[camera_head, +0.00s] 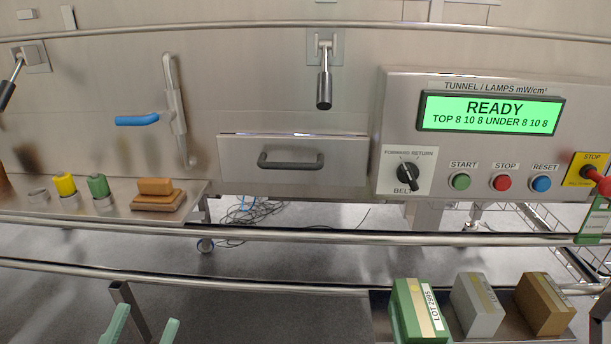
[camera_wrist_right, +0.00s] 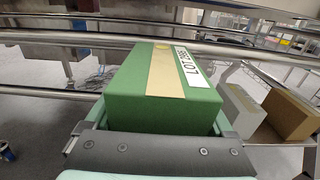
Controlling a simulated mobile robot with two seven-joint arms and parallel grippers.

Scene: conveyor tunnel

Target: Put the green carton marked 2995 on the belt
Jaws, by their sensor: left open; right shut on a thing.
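The green carton marked LOT 2995 (camera_head: 408,312) is at the lower right of the head view, beside a grey carton. It fills the middle of the right wrist view (camera_wrist_right: 140,110), with its tan tape and white label facing up. My right gripper (camera_wrist_right: 160,132) is shut on it, with a pale green finger at each side. I cannot tell whether the carton touches the tray. My left gripper (camera_head: 143,328) shows at the bottom left of the head view, open and empty. I cannot make out the belt surface.
A grey carton (camera_head: 474,308) and a brown carton (camera_head: 548,303) stand to the right on a metal tray (camera_head: 380,320). Long metal rails (camera_head: 290,236) run between the cartons and the machine.

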